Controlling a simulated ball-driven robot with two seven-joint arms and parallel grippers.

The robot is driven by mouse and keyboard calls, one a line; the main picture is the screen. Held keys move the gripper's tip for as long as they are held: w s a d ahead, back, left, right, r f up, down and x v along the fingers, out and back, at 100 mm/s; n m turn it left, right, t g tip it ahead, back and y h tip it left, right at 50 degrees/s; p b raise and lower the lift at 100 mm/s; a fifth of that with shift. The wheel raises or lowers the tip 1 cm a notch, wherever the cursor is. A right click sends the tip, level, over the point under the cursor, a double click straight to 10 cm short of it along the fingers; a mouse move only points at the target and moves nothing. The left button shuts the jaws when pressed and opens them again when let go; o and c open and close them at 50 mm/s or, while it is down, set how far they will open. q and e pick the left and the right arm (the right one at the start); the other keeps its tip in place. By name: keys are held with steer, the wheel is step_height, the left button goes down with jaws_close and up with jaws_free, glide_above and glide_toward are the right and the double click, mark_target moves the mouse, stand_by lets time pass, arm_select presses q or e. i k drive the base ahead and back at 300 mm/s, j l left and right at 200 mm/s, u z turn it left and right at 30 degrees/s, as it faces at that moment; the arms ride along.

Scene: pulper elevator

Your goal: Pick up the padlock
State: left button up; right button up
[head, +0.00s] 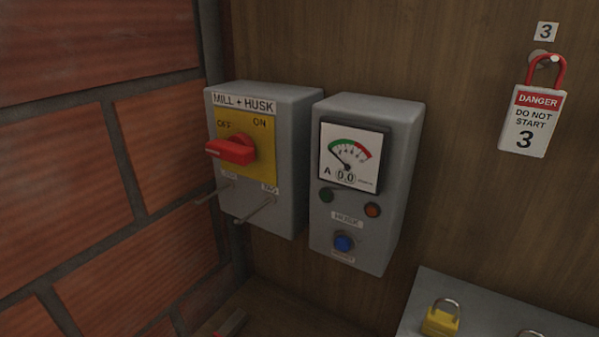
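A yellow padlock (440,321) with a silver shackle is at the bottom right in the head view, on a grey metal surface (480,306). A second silver shackle (530,334) shows at the bottom edge beside it, its body cut off. Neither of my grippers is clearly in view.
A grey "MILL + HUSK" switch box (285,200) with a red rotary handle (232,150) and two pegs below is on the wall. A grey meter box (395,190) with a blue button is next to it. A brick wall (90,190) closes the left.

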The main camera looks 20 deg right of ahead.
mark_target(437, 323)
steer(key=l+z, duration=0.1)
steer(key=z, duration=0.35)
steer(key=k+l+z, duration=0.1)
steer(key=z, duration=0.35)
steer(key=l+z, duration=0.1)
steer(key=z, duration=0.3)
steer(key=k+j+u, duration=0.15)
steer(key=k, duration=0.2)
